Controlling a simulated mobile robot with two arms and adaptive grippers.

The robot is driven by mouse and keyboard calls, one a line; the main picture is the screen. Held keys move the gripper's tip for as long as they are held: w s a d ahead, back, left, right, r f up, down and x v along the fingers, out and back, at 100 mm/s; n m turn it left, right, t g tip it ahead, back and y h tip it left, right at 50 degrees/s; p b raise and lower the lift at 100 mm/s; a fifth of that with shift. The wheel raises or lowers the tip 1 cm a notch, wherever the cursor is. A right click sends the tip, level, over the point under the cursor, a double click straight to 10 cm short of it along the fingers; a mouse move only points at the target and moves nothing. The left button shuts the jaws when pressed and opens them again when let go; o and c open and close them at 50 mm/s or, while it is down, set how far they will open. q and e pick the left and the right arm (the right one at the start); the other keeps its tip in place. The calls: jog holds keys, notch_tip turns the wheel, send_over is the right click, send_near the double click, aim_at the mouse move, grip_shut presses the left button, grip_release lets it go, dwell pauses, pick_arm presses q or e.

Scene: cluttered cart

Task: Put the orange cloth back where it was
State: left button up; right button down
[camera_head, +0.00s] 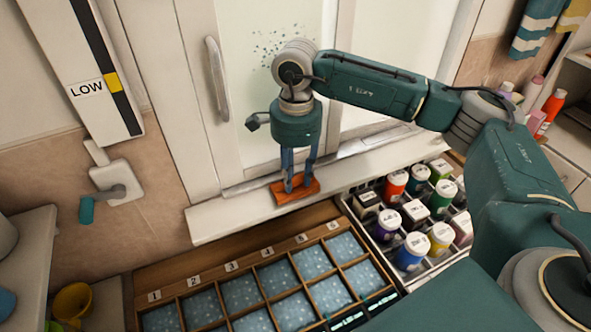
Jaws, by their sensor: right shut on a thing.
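The orange cloth (283,197) is a small flat orange-brown piece at the white window sill (225,216), just below the glass. My right gripper (298,184) points down with its fingers shut on the cloth. I cannot tell whether the cloth rests on the sill or hangs slightly above it. Dark green specks (268,47) mark the glass pane (240,95) behind my right arm. My left gripper is not in view.
A wooden tray (165,252) with numbered compartments lined in speckled blue stands below the sill. A rack with several colored jars, including a red one (396,184), is to its right. A white window handle (216,78), a LOW gauge (88,88) and a wall fixture (117,178) are at left.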

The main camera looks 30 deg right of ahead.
aim_at(295, 180)
jog(key=shift+f, duration=0.1)
jog(key=shift+f, duration=0.15)
jog(key=c, duration=1.3)
grip_release()
jog(key=shift+c, duration=0.2)
jog(key=shift+r, duration=0.4)
notch_tip(295, 180, up, 12)
jog(key=b, duration=0.3)
jog(key=shift+b, duration=0.35)
